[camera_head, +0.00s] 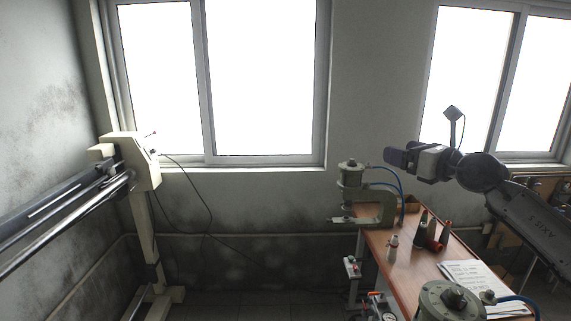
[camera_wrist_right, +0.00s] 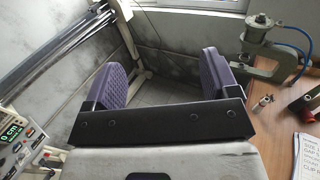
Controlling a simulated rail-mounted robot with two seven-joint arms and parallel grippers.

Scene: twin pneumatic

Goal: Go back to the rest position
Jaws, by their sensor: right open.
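My right gripper (camera_head: 397,158) is in the air above the back of the wooden bench, with its arm coming in from the right. In the right wrist view its two purple-padded fingers (camera_wrist_right: 164,80) stand wide apart with nothing between them. Beyond the fingers are the grey wall and floor. My left gripper does not show in either view.
A pneumatic press (camera_head: 372,207) with a blue hose stands at the bench's (camera_head: 400,268) back left end. A second press (camera_head: 446,300) is in front. A rail machine (camera_head: 140,160) stands left.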

